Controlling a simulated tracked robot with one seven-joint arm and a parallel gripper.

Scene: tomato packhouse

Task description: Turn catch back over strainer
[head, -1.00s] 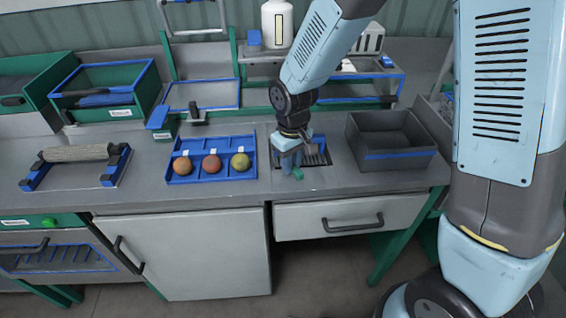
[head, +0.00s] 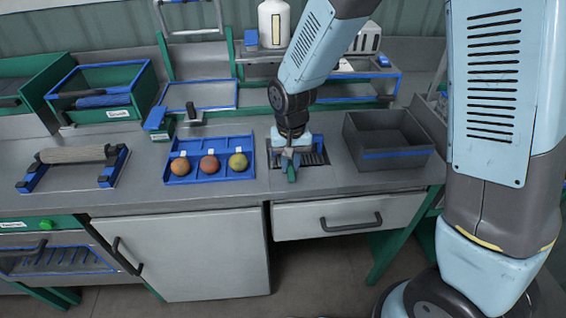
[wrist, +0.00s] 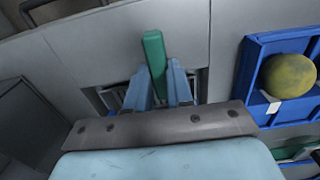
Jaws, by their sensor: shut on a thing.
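The strainer (head: 317,158) is a dark slatted grate set into the worktop, right of the blue tray. The catch (head: 291,173) is a small green bar at the strainer's left front part. My gripper (head: 289,157) points down over the strainer's left side and is shut on the catch. In the wrist view the green catch (wrist: 155,62) stands between the two light blue fingers of my gripper (wrist: 160,88). Its far end sticks out past the fingertips. My gripper and wrist hide part of the strainer and the near end of the catch.
A blue tray (head: 196,181) with three tomatoes is close on the left. A grey bin (head: 398,155) stands close on the right. A closed drawer (head: 338,215) is below the strainer. The worktop in front of the strainer is clear.

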